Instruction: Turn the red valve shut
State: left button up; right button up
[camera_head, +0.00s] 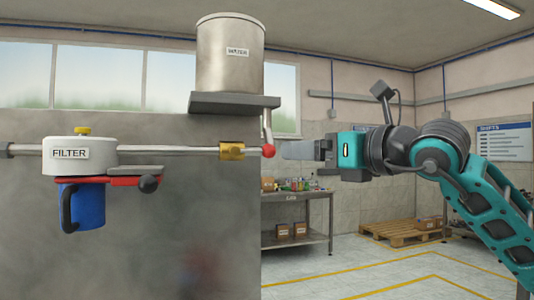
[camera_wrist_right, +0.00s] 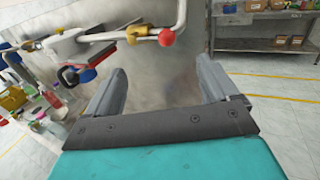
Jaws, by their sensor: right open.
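The red valve knob (camera_head: 268,150) is a round red ball at the right end of the horizontal pipe, beside a brass fitting (camera_head: 232,151). In the right wrist view the red knob (camera_wrist_right: 166,37) and brass fitting (camera_wrist_right: 137,31) show beyond the fingers. My right gripper (camera_head: 290,150) is just right of the knob in the head view, pointing left at about its height. In the right wrist view its two fingers (camera_wrist_right: 161,65) are spread with nothing between them. I cannot tell the exact distance to the knob. My left gripper is not in view.
A white filter housing (camera_head: 80,155) with a blue cup (camera_head: 84,205) and a red lever (camera_head: 118,181) hangs on the pipe. A metal water tank (camera_head: 230,55) stands on a shelf (camera_head: 233,102) above. A workbench (camera_head: 297,241) and pallet (camera_head: 405,232) are behind.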

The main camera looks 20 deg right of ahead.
aim_at(266, 152)
jog(key=p+x, duration=0.2)
jog(key=x, duration=0.9)
jog(key=shift+w+a, duration=0.15)
jog(key=shift+a, duration=0.05)
jog(key=shift+d, duration=0.1)
grip_shut()
dwell(0.4)
